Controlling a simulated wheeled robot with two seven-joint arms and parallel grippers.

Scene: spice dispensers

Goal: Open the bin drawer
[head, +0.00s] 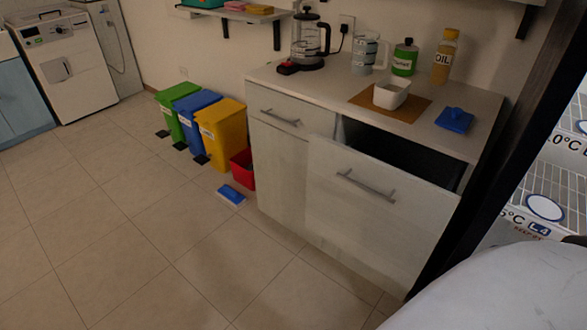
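The bin drawer (375,215) is the wide pale front at the right of the counter cabinet. It stands partly pulled out, with its front ahead of the neighbouring door. A dark opening (400,152) shows above and behind the front, below the countertop. Its contents cannot be made out. A grey bar handle (365,185) is fixed across the upper part of the drawer front, and nothing is touching it. Neither of my grippers is in view.
A countertop (335,88) holds a coffee maker (308,40), bottles, a white bowl (390,94) and a blue object (454,120). A yellow bin (222,135), a red box (242,170) and a blue item (231,195) lie left of the cabinet. The tiled floor (190,260) in front is clear.

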